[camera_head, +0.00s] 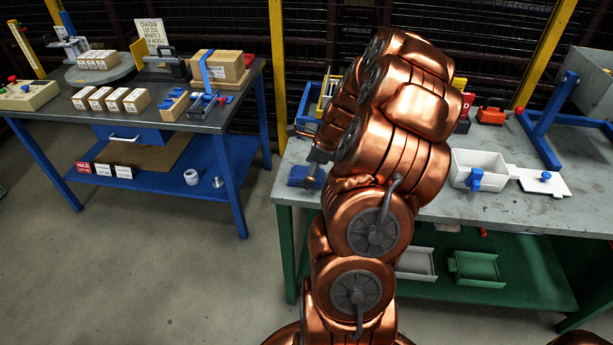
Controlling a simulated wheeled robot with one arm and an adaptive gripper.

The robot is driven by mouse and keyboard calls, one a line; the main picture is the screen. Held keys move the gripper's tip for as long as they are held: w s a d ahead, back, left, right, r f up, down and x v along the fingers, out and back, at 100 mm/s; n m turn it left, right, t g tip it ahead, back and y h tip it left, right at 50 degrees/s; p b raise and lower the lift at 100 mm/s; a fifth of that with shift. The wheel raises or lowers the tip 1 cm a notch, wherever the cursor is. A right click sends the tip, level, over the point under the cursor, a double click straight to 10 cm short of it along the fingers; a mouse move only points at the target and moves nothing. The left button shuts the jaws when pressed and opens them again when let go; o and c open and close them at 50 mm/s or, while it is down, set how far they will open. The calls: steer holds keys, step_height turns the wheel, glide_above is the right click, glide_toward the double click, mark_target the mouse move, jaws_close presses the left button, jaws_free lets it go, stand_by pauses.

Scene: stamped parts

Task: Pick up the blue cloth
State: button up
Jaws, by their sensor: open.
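A small flat blue piece, which looks like the blue cloth (299,176), lies at the left front corner of the right-hand workbench. My gripper (313,172) is a small dark grey shape at the left of my copper arm. It points down over the cloth and hides part of it. It is open. I cannot tell whether the fingers touch the cloth or hang just above it.
The grey-topped green workbench (480,218) carries a white box (478,168), a white plate (543,182), a red item (491,116) and a blue stand (540,140). A blue workbench (225,118) with several cartons stands at left. Floor between the benches is clear.

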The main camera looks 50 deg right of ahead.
steer(key=shift+f, duration=0.25)
stand_by(0.4)
steer(key=c, duration=1.1)
